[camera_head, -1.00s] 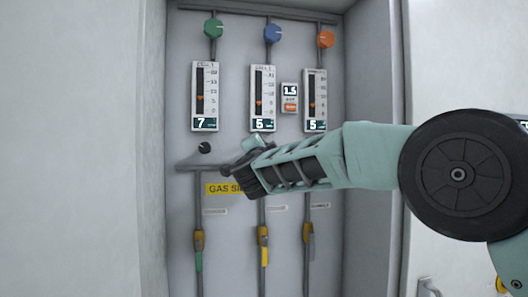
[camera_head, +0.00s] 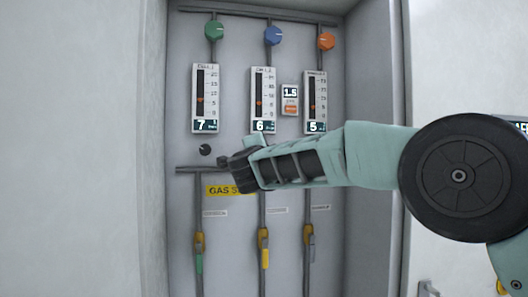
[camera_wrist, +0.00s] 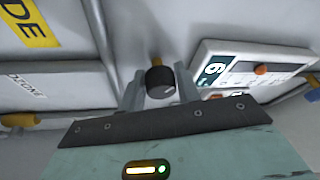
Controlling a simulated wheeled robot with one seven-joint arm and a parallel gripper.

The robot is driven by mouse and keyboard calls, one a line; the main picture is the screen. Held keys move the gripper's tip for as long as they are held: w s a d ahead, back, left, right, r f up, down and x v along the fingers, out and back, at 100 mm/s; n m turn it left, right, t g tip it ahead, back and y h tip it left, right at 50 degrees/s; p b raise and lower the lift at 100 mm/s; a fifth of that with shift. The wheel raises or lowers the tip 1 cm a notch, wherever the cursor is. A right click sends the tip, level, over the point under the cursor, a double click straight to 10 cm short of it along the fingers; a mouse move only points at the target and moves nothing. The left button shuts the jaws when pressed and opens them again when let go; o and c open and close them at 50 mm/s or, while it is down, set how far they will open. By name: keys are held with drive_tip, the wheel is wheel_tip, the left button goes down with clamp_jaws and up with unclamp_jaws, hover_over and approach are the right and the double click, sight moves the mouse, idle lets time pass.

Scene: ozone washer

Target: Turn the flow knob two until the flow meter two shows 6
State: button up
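Flow meter two (camera_head: 263,97), the middle white gauge, shows 6 on its dark display and has an orange float. It also shows turned sideways in the wrist view (camera_wrist: 245,68), again reading 6. Flow knob two (camera_wrist: 160,82) is a small black knob on a short brass stem. In the wrist view it sits between the two fingers of my gripper (camera_wrist: 160,90), which appear to close on its sides. In the head view my gripper (camera_head: 240,170) is just below flow meter two and hides this knob.
Flow meter one (camera_head: 205,98) reads 7, with its black knob (camera_head: 205,150) below. The right flow meter (camera_head: 315,100) reads 5. A small 1.5 display (camera_head: 290,98) hangs between meters.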

drive_tip(key=shift+o, duration=1.4)
drive_tip(key=shift+s+f, duration=0.1)
drive_tip(key=shift+s, duration=0.05)
drive_tip(key=s+a+f+b, duration=0.1)
drive_tip(key=s+b, duration=0.7)
drive_tip(key=s, duration=0.8)
drive_tip(key=shift+s+f+b, duration=0.3)
drive_tip(key=shift+s+f, duration=0.1)
drive_tip(key=shift+f, duration=0.45)
